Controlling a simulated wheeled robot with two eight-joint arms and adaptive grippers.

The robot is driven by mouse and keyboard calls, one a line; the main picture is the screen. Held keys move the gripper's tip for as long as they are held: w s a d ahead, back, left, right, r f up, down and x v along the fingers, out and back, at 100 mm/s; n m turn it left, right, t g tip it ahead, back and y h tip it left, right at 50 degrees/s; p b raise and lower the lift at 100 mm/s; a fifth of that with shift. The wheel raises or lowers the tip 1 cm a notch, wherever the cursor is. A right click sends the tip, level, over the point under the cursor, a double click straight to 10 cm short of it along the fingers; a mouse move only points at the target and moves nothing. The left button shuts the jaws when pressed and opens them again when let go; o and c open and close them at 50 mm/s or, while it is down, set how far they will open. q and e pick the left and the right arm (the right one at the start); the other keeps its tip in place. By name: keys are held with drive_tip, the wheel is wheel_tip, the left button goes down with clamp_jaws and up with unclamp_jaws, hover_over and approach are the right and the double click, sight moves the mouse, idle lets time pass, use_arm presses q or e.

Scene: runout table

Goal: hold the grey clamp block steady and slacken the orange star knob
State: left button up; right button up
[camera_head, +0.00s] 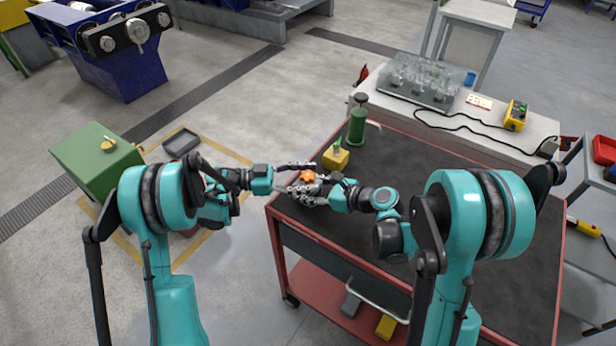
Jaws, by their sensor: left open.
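The orange star knob (308,176) shows near the left corner of the dark-topped red table. My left gripper (304,177) reaches in from the left, its fingers spread apart above and below the knob in the picture. I cannot tell whether either finger touches the knob. My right gripper (322,187) comes in from the right, with its fingers close beside the knob. Its fingers overlap other grey parts, so its opening is unclear. The grey clamp block is not clearly distinguishable; the grippers crowd the spot beneath the knob.
A yellow block (336,156) and a green cylinder (357,127) stand just behind the grippers. The dark tabletop (480,215) is clear to the right. A white bench (540,127) behind carries a clear case (419,82) and a yellow control box (515,115) with a cable.

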use_arm(q)
drive_tip(key=shift+d, duration=0.1)
drive_tip(key=c, duration=1.2)
drive_tip(key=shift+n+t, duration=0.8)
drive_tip(key=shift+t, duration=0.4)
drive_tip(key=o, duration=1.2)
drive_tip(key=a, duration=0.4)
drive_tip(key=s+a, duration=0.1)
drive_tip(key=a, duration=0.3)
drive_tip(key=s+a, duration=0.1)
drive_tip(key=a, duration=0.2)
drive_tip(key=shift+s+a, duration=0.15)
drive_tip(key=shift+a, duration=0.25)
